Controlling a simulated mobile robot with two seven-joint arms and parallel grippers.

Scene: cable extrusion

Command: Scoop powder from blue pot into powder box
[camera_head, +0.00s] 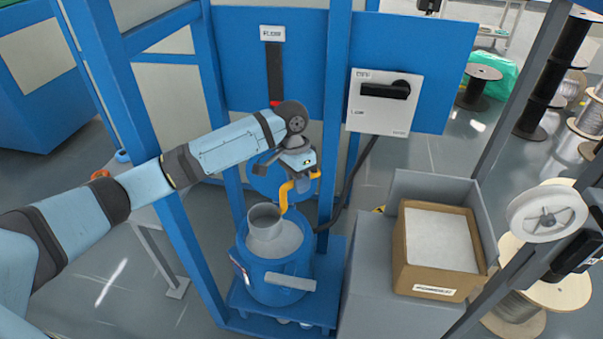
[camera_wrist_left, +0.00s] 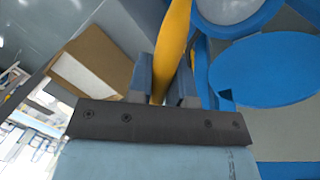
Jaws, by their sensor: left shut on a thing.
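The blue pot (camera_head: 262,283) stands on a blue stand and holds pale grey powder (camera_head: 288,240). A grey cylindrical scoop (camera_head: 265,231) is upright at the pot's mouth, its lower part inside the pot; whether powder is in it I cannot tell. My left gripper (camera_head: 300,180) is shut on the scoop's yellow handle (camera_head: 284,194), above the pot. The handle runs between the two fingers in the left wrist view (camera_wrist_left: 171,50). The powder box (camera_head: 436,280) is an open cardboard box with a pale, nearly level surface inside, to the right. My right gripper is out of view.
A grey open bin (camera_head: 425,184) surrounds the back of the powder box. Blue posts (camera_head: 338,100) stand close to my left arm. A round blue lid (camera_head: 268,182) is raised behind the pot. A switch box (camera_head: 384,103) hangs behind. Spools (camera_head: 545,214) stand at the right.

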